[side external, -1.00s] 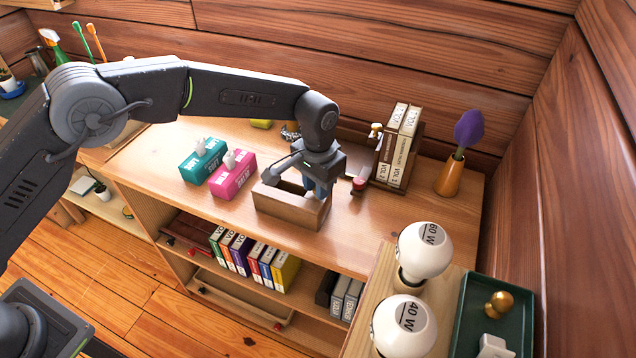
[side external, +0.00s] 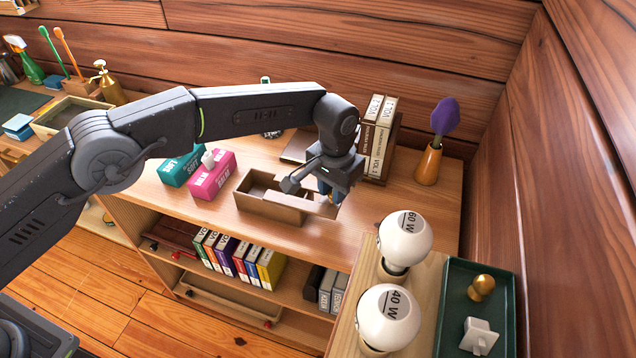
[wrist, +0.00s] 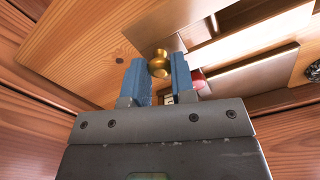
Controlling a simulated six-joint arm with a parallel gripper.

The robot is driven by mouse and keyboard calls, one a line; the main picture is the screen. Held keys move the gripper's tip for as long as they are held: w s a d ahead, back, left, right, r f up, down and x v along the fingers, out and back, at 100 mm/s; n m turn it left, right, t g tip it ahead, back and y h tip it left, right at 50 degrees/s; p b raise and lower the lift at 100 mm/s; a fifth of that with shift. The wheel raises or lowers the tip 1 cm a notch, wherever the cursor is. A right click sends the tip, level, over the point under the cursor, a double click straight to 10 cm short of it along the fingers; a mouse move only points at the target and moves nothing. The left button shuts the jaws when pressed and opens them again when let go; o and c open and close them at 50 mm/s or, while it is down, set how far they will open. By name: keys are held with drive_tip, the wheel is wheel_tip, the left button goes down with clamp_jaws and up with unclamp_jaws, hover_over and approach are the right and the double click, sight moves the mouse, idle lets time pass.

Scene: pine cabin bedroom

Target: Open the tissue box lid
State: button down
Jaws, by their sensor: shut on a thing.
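The brown wooden tissue box (side external: 268,212) stands on the shelf top in the side view, its left part open with the hollow inside showing. Its flat lid (side external: 318,207) is slid out to the right and juts past the box's right end. My gripper (side external: 326,188) is above the lid, pointing down. In the wrist view my gripper (wrist: 160,78) has its two blue fingers on either side of a gold knob (wrist: 159,63), shut on it. The arm's end partly hides the lid in the side view.
Teal (side external: 181,167) and pink (side external: 212,178) tissue packs stand left of the box. Upright books (side external: 378,145) and an orange vase (side external: 428,166) stand behind and to the right. Two bulbs (side external: 405,240) and a green tray (side external: 447,305) are at front right.

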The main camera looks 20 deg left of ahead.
drive_tip(key=shift+d, duration=0.2)
drive_tip(key=c, duration=0.9)
unclamp_jaws()
drive_tip(key=shift+c, duration=0.2)
drive_tip(key=shift+r, duration=0.15)
wheel_tip(320, 180, up, 14)
drive_tip(key=shift+f, duration=0.2)
drive_tip(key=shift+c, duration=0.3)
